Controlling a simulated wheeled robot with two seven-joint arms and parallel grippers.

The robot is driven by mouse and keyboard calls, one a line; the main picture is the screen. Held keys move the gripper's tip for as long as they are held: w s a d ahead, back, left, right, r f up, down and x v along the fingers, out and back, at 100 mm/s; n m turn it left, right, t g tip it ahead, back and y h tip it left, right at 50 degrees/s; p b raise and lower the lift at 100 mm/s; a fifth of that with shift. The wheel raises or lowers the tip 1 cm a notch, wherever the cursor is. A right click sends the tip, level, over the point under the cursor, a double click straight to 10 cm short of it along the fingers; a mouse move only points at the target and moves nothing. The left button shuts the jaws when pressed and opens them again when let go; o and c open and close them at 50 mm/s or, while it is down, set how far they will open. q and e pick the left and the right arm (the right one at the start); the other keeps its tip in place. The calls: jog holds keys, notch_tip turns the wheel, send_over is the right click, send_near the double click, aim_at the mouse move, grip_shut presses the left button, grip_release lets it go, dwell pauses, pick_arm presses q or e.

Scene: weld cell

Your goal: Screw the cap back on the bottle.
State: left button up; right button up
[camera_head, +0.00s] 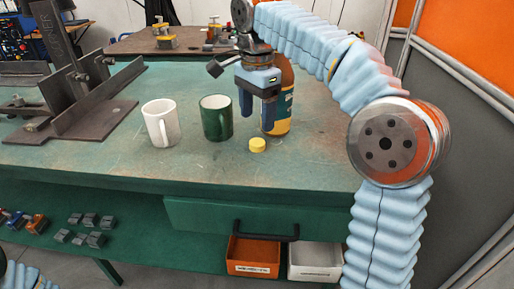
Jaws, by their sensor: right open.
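The yellow cap (257,145) lies on the green workbench, just in front of the bottle. The bottle (285,103), orange-brown with a yellow and green label, stands upright on the bench. Its top and left side are hidden behind my right arm and gripper, so I cannot see its mouth. My right gripper (257,118) points down with its fingers apart and empty. It is in front of the bottle's left side in the picture and above the cap; I cannot tell whether it touches the bottle. My left gripper is out of view; only a bit of my left arm shows at bottom left.
A green mug (216,118) stands left of the bottle, and a white mug (161,123) left of that. A dark metal fixture (85,122) occupies the bench's left side. The bench (300,165) is clear along its front. Orange (253,257) and white bins sit below.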

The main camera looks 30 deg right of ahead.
aim_at(257, 142)
jog(key=shift+f, duration=0.65)
jog(key=shift+s+f+b, duration=0.1)
jog(key=shift+f+b, duration=0.55)
jog(key=shift+f, duration=2)
jog(key=c, duration=1.1)
